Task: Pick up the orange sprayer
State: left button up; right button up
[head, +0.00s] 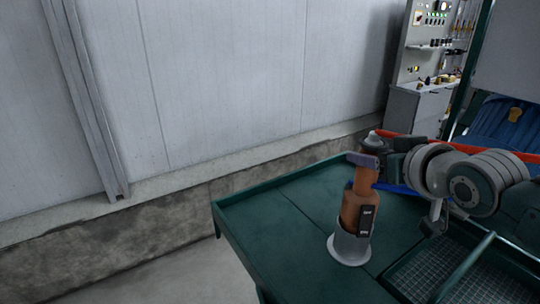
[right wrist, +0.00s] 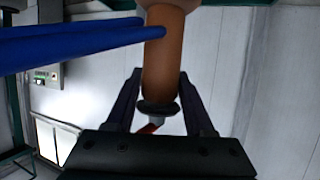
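The orange sprayer (head: 352,208) stands in a light grey cup-shaped holder (head: 349,248) on the green table; the holder hides its lower end. A dark label is on its side. My right gripper (head: 366,160) comes in from the right at the sprayer's upper part. In the right wrist view, the orange body (right wrist: 160,70) lies between the two dark fingers of my right gripper (right wrist: 160,82), which appear to touch it on both sides. A dark end piece (right wrist: 158,107) of the sprayer shows between the fingers. My left gripper is not in view.
The green table (head: 300,240) has a raised rim, with clear surface left of the holder. A mesh-bottomed green tray (head: 440,264) lies at the front right. Blue and red items (head: 388,185) lie behind my right arm. A control cabinet (head: 428,60) stands at the back wall.

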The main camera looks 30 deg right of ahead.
grip_shut()
dwell(0.4)
jog(key=shift+r, duration=0.15)
